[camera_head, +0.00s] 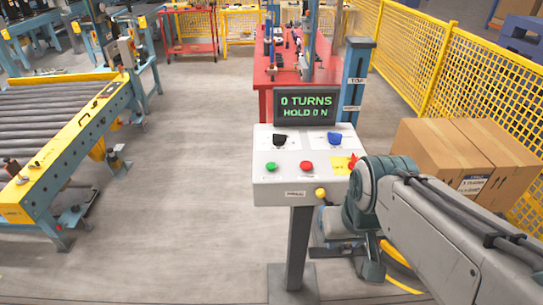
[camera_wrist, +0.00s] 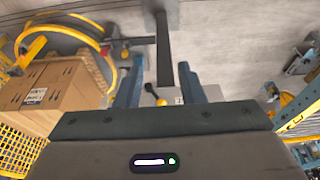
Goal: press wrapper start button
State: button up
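The wrapper's control box (camera_head: 262,190) stands on a grey post in the middle of the head view. Its sloped white top has a green button (camera_head: 271,167) on the left and a red button (camera_head: 306,166) beside it. A black knob (camera_head: 280,140) and a blue knob (camera_head: 334,139) sit above them. A red mushroom button (camera_head: 352,162) is at the right, on a yellow plate. A yellow knob (camera_head: 320,192) is on the front face. My gripper (camera_wrist: 162,88) is open and empty in the wrist view, fingers apart, low beside the post. In the head view my arm mostly hides it.
A display (camera_head: 305,106) above the box reads "0 TURNS HOLD 0 N". Brown cartons (camera_head: 440,155) stand at the right, before a yellow mesh fence (camera_head: 450,65). A roller conveyor (camera_head: 60,110) is at the left. The floor (camera_head: 190,170) between conveyor and post is clear.

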dwell(0.3)
grip_shut()
dwell(1.6)
